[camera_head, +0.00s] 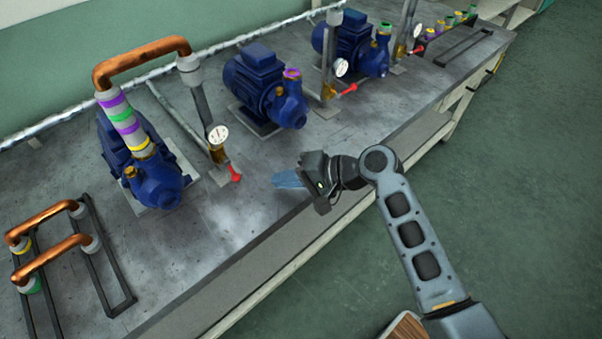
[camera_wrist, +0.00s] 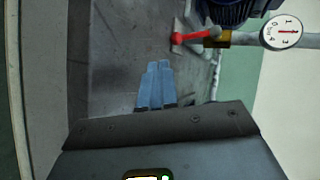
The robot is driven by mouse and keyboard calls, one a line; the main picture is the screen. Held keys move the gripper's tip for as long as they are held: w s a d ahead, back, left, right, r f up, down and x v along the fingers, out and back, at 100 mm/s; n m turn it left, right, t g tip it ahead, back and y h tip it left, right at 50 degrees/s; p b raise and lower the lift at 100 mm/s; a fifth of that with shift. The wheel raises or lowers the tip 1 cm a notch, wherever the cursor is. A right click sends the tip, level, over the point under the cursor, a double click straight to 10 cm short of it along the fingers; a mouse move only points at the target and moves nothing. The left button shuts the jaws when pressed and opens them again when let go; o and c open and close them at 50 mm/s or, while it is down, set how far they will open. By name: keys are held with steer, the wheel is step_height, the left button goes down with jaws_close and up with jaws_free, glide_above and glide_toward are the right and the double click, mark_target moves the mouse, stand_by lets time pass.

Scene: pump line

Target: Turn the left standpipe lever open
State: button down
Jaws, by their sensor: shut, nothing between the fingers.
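The left standpipe's red lever (camera_head: 235,174) is at the foot of the left standpipe (camera_head: 203,107), on a brass valve body (camera_head: 218,155). A white dial gauge (camera_head: 217,134) is just above it. In the wrist view the lever (camera_wrist: 192,37) points left from the brass body (camera_wrist: 222,39), roughly in line with the pipe, with the gauge (camera_wrist: 282,33) to the right. My gripper (camera_head: 277,180) is over the bench to the right of the lever, apart from it. Its blue fingers (camera_wrist: 155,68) are together and empty, pointing towards the lever's side.
A blue pump (camera_head: 150,180) with a copper pipe (camera_head: 140,60) stands left of the standpipe. Another pump (camera_head: 262,88) and red lever (camera_head: 348,88) stand behind my gripper. Copper pipe pieces (camera_head: 45,222) rest on a rack at left. The bench front (camera_head: 215,250) is clear.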

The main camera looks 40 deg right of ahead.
mark_target(238, 180)
steer(key=x, duration=0.2)
steer(key=r+x, duration=0.1)
steer(key=x, duration=0.2)
steer(key=shift+w+a, duration=0.4)
steer(key=shift+w, duration=0.05)
steer(key=shift+w+a+p, duration=0.3)
steer(key=shift+w+a, duration=0.2)
steer(key=shift+w, duration=0.2)
steer(key=shift+w+a+p, duration=0.25)
steer(key=shift+a+p, duration=0.1)
steer(key=shift+a, duration=0.35)
steer(key=shift+f, duration=0.15)
